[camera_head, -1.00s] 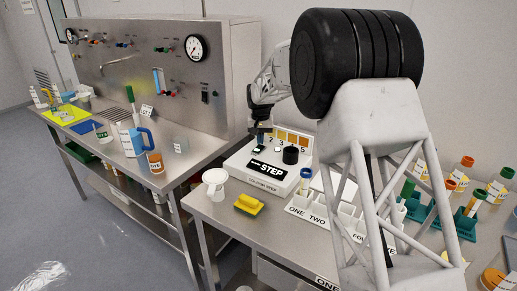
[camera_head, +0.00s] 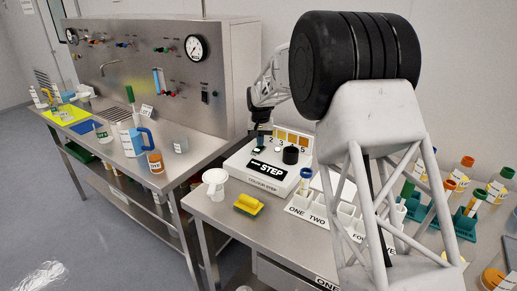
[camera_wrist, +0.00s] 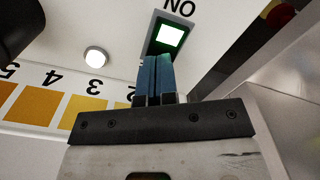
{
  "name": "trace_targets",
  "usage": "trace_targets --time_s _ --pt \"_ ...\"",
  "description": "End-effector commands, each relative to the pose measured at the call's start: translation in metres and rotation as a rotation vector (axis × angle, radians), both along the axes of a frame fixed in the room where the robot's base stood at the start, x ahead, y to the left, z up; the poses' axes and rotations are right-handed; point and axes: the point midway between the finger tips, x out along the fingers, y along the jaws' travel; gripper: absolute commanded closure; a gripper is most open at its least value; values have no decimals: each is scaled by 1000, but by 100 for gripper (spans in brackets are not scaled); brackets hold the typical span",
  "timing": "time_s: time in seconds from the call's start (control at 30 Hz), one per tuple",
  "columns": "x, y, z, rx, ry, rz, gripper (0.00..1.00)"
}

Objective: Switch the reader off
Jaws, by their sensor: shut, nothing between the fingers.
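The reader (camera_head: 262,187) is a white sloped box with a black STEP display, a black knob (camera_head: 290,155) and a row of numbered orange patches. It stands on the right bench. In the wrist view its switch (camera_wrist: 170,35) glows green in a dark frame beside the letters ON, which appear upside down. My gripper (camera_wrist: 156,60) is shut and empty. Its blue fingertips overlap the near end of the switch frame in that view; I cannot tell whether they touch it. In the head view my gripper (camera_head: 261,141) is over the reader's back left part.
A white cup (camera_head: 215,184), a yellow sponge (camera_head: 248,204) and a white rack (camera_head: 325,207) stand in front of the reader. A round white button (camera_wrist: 96,57) is near the switch. A steel gauge panel (camera_head: 150,70) rises at the left.

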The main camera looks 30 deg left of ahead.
Motion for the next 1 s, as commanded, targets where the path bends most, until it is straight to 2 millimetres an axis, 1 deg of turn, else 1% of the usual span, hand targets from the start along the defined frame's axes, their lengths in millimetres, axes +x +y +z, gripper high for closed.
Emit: trace_targets --time_s 0.73,0.87,1.0 --pt "0 0 -8 -1 1 0 100" --pt "0 0 -6 -1 1 0 100" --pt "0 0 0 0 0 0 100"
